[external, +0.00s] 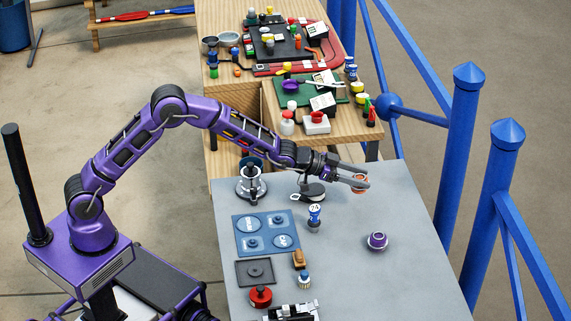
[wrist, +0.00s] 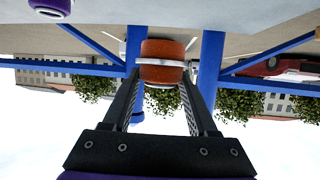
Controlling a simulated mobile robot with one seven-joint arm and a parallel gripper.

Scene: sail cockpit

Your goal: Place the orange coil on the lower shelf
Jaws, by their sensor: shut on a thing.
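The orange coil (external: 359,189) is between the fingertips of my gripper (external: 356,178), held above the far right part of the grey table. In the wrist view the orange coil (wrist: 162,50) has a pale band around its middle, and my gripper (wrist: 161,80) is shut on it from both sides. The wooden bench (external: 215,160) behind the grey table has an open recess below its top. I cannot tell for certain which surface is the lower shelf.
A purple coil (external: 377,241) stands on the grey table (external: 400,285), with clear room around it. A blue-and-white can (external: 315,216) and blue tray (external: 240,242) are nearer the middle. Blue posts (external: 459,180) and rails stand along the right. The bench top is crowded.

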